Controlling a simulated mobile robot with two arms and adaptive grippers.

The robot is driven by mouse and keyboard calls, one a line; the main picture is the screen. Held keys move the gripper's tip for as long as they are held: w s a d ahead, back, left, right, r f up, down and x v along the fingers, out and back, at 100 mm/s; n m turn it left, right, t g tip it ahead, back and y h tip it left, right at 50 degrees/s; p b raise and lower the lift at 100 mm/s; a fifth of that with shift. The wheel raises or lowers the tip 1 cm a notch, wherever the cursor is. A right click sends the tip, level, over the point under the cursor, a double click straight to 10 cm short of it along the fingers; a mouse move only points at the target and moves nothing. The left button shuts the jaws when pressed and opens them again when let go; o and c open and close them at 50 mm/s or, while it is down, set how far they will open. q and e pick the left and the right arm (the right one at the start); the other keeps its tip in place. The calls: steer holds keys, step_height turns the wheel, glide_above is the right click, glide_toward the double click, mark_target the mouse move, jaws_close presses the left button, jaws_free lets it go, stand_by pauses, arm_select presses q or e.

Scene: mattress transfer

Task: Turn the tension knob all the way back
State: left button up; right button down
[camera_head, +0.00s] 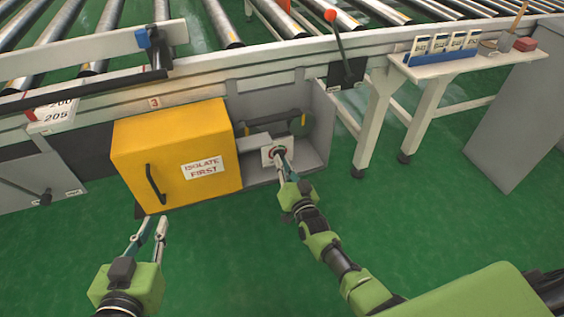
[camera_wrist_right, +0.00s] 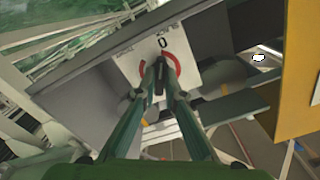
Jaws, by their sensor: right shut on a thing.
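The tension knob (camera_wrist_right: 159,76) is a small dark knob on a white dial plate (camera_wrist_right: 188,42) with a red arc and a "0" mark. The plate also shows in the head view (camera_head: 267,149), inside the open grey drive compartment. My right gripper (camera_wrist_right: 160,68) is shut on the knob, its fingertips on both sides of it and hiding most of it. In the head view my right gripper (camera_head: 279,156) reaches into the compartment to the dial. My left gripper (camera_head: 154,222) is open and empty, over the green floor in front of the yellow cover.
The yellow cover (camera_head: 165,145), marked "ISOLATE FIRST", stands left of the compartment. A dark belt and pulley (camera_head: 297,123) lie behind the dial. A red-knobbed lever (camera_head: 331,16) rises above right. A white side table (camera_head: 440,71) stands at right. Floor in front is clear.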

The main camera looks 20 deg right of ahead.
arm_select(q)
steer(key=shift+s+f, duration=0.1)
steer(key=shift+f, duration=0.2)
arm_select(e)
steer(key=shift+f, duration=0.1)
steer(key=c, duration=2.1)
jaws_free()
steer(key=shift+c, duration=0.2)
steer(key=shift+s, duration=0.1)
steer(key=s, duration=1.2)
steer(key=shift+d, duration=0.2)
steer(key=shift+n, duration=0.3)
